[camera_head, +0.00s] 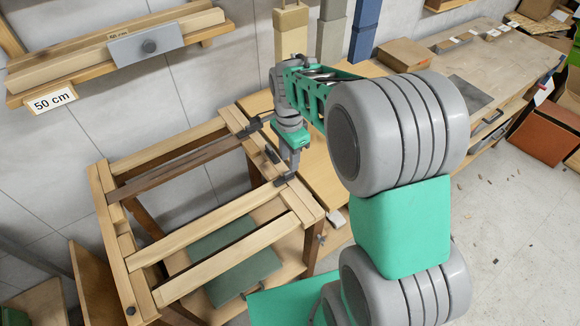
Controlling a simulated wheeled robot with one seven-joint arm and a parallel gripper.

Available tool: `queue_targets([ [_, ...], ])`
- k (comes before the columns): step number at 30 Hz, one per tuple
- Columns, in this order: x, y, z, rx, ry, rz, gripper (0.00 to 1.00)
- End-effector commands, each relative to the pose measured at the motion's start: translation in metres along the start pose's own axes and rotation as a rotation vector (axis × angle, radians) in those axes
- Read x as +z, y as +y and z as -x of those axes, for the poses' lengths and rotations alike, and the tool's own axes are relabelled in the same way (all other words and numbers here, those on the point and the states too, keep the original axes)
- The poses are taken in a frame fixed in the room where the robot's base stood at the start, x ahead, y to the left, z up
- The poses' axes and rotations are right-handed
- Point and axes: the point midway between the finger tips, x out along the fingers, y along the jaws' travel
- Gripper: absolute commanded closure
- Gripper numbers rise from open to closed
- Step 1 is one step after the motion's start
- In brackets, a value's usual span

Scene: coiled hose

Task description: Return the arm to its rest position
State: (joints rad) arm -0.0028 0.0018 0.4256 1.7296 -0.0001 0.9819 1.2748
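My gripper (291,170) is at the end of my green and grey arm, over the right end of a wooden frame bench (150,156). It points down beside the bench's right rail. Its fingers are small and dark against the wood, so I cannot tell whether they are open or shut. I see nothing clearly held. My arm is stretched forward from the lower right, with its large grey joints filling the middle right of the view. No coiled hose can be made out.
A wall shelf with planks (120,50) and a "50 cm" label (54,100) is at upper left. A long wooden workbench (480,60) runs to the upper right, with a cardboard box (403,54) on it. The floor (510,240) at right is mostly clear, with small scraps.

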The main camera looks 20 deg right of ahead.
Motion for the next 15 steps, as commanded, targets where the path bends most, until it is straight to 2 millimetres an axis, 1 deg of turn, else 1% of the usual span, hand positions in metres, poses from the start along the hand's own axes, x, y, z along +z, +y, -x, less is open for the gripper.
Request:
queue_targets([
  [1, 0.0, -0.001, 0.009, -0.004, 0.001, 0.0, 0.67],
  [3, 0.0, -0.001, 0.02, -0.002, 0.001, 0.0, 0.67],
  [6, 0.0, 0.0, 0.03, 0.0, 0.0, 0.0, 0.67],
  [15, 0.0, 0.0, 0.032, 0.002, -0.001, 0.0, 0.67],
])
